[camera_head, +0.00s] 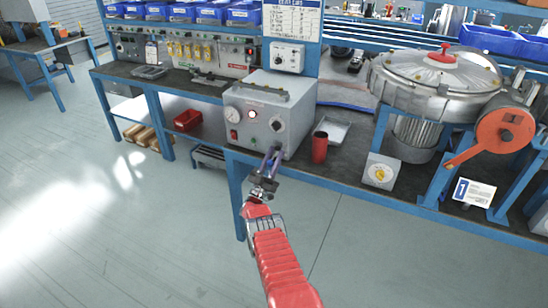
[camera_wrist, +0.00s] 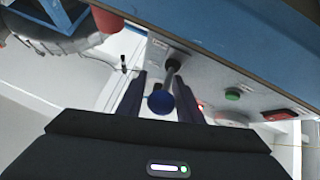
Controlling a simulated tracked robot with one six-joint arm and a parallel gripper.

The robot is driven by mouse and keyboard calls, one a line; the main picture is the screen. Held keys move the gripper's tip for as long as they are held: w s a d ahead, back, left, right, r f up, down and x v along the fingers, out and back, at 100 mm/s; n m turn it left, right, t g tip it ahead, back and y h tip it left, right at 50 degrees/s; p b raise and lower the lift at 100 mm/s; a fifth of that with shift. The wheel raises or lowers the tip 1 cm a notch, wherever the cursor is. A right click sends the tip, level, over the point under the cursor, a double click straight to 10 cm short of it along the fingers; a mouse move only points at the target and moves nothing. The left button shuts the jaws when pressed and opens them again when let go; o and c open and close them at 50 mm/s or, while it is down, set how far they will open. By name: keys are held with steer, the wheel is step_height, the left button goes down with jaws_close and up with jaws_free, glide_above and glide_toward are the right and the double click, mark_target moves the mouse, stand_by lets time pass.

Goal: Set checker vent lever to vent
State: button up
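The checker is a grey box (camera_head: 272,112) on the bench, with a round gauge, a red button and knobs on its front. In the wrist view its front panel (camera_wrist: 205,82) shows a metal lever ending in a blue ball knob (camera_wrist: 160,102). My gripper (camera_head: 272,160) reaches up to the lower right of the box front and hides the lever there. In the wrist view my gripper (camera_wrist: 160,92) is open, with one dark finger on each side of the blue knob. Whether a finger touches the knob I cannot tell. The lever's label is not readable.
A red cup (camera_head: 320,147) stands just right of the box, before a shallow metal tray (camera_head: 333,131). A yellow-knob box (camera_head: 381,172) and a large metal drum (camera_head: 437,75) are further right. The floor (camera_head: 130,245) at left is clear.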

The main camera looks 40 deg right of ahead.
steer(key=v, duration=1.3)
steer(key=shift+a+f, duration=0.25)
steer(key=shift+a, duration=0.1)
steer(key=shift+s, duration=0.1)
